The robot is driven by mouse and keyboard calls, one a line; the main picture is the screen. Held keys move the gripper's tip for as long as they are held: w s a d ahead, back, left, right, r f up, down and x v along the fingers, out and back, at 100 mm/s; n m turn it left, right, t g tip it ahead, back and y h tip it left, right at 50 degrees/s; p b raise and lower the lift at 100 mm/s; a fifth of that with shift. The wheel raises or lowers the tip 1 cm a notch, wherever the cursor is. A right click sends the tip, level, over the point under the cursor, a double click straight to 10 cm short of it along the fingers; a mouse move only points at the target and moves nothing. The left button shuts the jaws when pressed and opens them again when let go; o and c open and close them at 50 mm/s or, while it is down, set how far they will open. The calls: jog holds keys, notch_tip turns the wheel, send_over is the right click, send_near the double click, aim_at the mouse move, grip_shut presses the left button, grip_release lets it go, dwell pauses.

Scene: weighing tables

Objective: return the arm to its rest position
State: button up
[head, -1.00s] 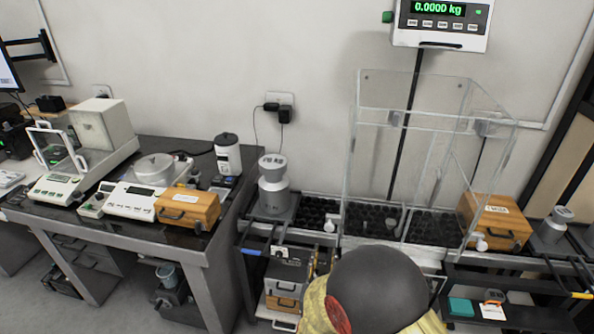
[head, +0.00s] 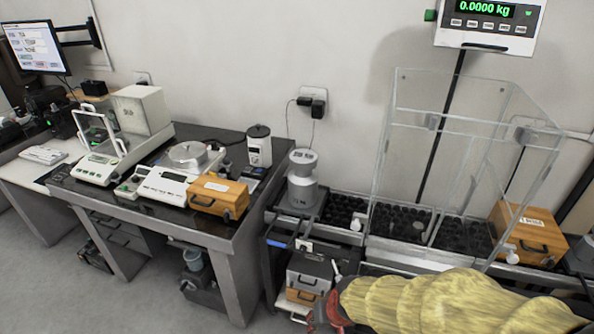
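My arm, in a padded yellow cover (head: 450,302), crosses the bottom right of the head view. A red and dark part shows at its left end, cut off by the lower edge.
The dark weighing table (head: 236,239) at left bears balances, a wooden case (head: 218,196) and a white grinder-like device (head: 259,146). A large steel weight (head: 302,182) stands beside the clear glass enclosure (head: 452,125). Another wooden case (head: 530,236) stands at right. The wall display (head: 488,20) reads 0.0000 kg. Grey floor is open at lower left.

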jog(key=s+d+r+p, duration=0.1)
jog(key=s+d+r, duration=0.2)
jog(key=r, duration=0.6)
jog(key=s+d+r+t+h, duration=0.1)
jog(key=s+d+r, duration=0.3)
jog(key=r, duration=0.5)
jog(key=s+d+r+m+t+p, duration=0.1)
jog(key=s+d+r, duration=0.2)
jog(key=r, duration=0.6)
jog(key=d, duration=0.2)
jog(key=shift+s+d+h+p, duration=0.25)
jog(key=shift+d+h+p, duration=0.05)
jog(key=shift+h+p, duration=0.1)
